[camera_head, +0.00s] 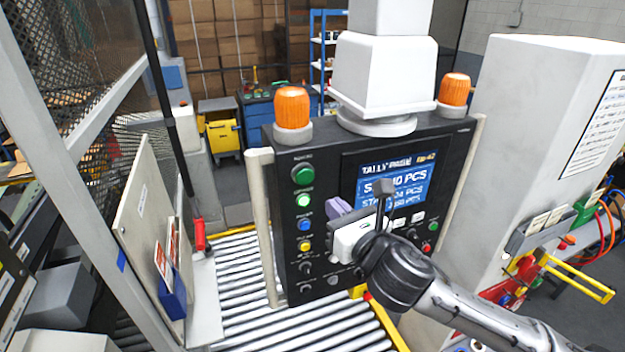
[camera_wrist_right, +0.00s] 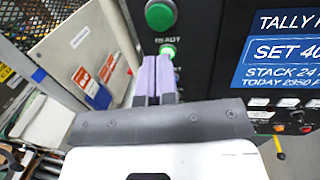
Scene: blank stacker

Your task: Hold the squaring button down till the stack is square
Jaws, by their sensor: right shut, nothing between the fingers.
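The black control panel (camera_head: 325,165) has a column of buttons on its left side: a green button (camera_head: 303,173), a lit green ready light (camera_head: 303,199), a blue button (camera_head: 304,224) and a yellow button (camera_head: 304,246). I cannot read which is the squaring button. My right gripper (camera_head: 336,207) is shut and empty, its purple fingers in front of the panel, right of the column. In the wrist view the fingers (camera_wrist_right: 155,68) lie just left of and below the ready light (camera_wrist_right: 168,51); contact cannot be told. No stack shows. My left gripper is out of view.
A blue tally screen (camera_head: 395,185) sits on the panel, and orange beacons (camera_head: 292,107) stand on top. A roller conveyor (camera_head: 240,285) runs below, with bare rollers. A metal guard frame (camera_head: 105,115) stands left; a white cabinet (camera_head: 535,110) stands right.

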